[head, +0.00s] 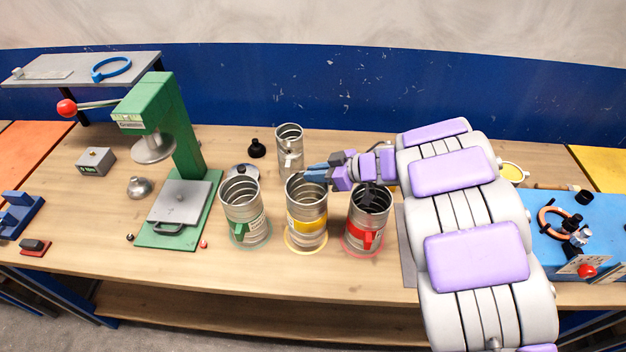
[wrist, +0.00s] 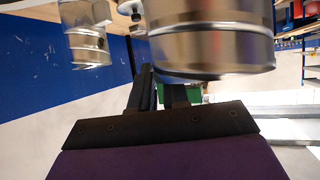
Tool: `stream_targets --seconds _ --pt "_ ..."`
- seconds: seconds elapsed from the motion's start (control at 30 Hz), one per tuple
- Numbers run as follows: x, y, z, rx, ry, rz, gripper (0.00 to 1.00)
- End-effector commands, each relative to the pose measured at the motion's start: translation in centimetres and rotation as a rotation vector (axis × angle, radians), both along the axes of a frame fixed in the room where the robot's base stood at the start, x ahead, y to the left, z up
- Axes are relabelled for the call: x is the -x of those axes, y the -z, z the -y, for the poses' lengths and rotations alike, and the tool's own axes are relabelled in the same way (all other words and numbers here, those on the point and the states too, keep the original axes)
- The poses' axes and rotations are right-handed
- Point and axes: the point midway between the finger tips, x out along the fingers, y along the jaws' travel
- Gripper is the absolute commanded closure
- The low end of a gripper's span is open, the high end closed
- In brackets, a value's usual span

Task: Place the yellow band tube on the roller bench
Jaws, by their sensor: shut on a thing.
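The yellow band tube (head: 307,224) is a ribbed metal cylinder standing upright inside a yellow ring on the wooden bench in the head view. My gripper (head: 315,173) reaches in from the right, its fingers shut on this tube at the upper rim. In the wrist view the dark fingers (wrist: 160,92) meet the edge of a large, close metal tube (wrist: 212,38); its band is not visible there. I cannot make out the roller bench clearly; my arm covers much of the right side.
A green-tabbed tube (head: 245,214) stands left of it and a red band tube (head: 368,222) right of it, both close. A plain metal tube (head: 290,150) stands behind. A green press (head: 172,130) is at left, a blue box (head: 575,245) at right.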

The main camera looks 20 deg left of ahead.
Motion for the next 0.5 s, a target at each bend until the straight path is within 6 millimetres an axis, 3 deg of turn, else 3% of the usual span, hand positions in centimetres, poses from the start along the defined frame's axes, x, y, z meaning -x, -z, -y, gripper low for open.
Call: stream_targets --seconds 0.3,0.5 --pt "-0.9 0.2 -1.3 0.0 -0.001 0.0 1.0" --pt "-0.9 2.5 -1.2 -0.001 0.0 -0.006 1.0"
